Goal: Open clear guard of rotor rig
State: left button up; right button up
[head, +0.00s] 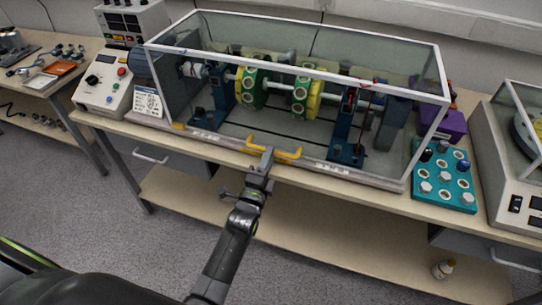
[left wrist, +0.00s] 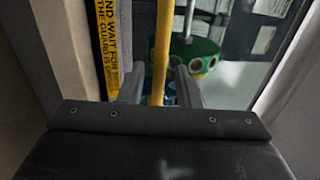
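The clear guard (head: 300,72), a glass-like box with a pale frame, stands closed over the rotor rig with its front lower edge down on the base. Inside are a shaft with green and yellow discs (head: 301,95) and blue supports. A yellow handle (head: 287,155) is at the front lower edge. My left gripper (head: 262,160) is at the handle's left part. In the left wrist view, the handle (left wrist: 161,45) runs between the two fingers, with narrow gaps on both sides, so the gripper (left wrist: 160,75) looks open around it. My right gripper is not in view.
A control box (head: 105,84) stands left of the rig. A teal tray (head: 442,180) of weights and a purple case (head: 452,125) are at its right, then another covered instrument (head: 510,165).

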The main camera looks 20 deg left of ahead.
pick_arm(q)
jog(key=shift+w+r+b, duration=0.15)
jog(key=shift+w+b, duration=0.1)
jog(key=shift+w, duration=0.45)
jog(key=shift+w+r+b, duration=0.1)
jog(key=shift+w+b, duration=0.15)
jog(key=shift+w, duration=0.4)
grip_shut()
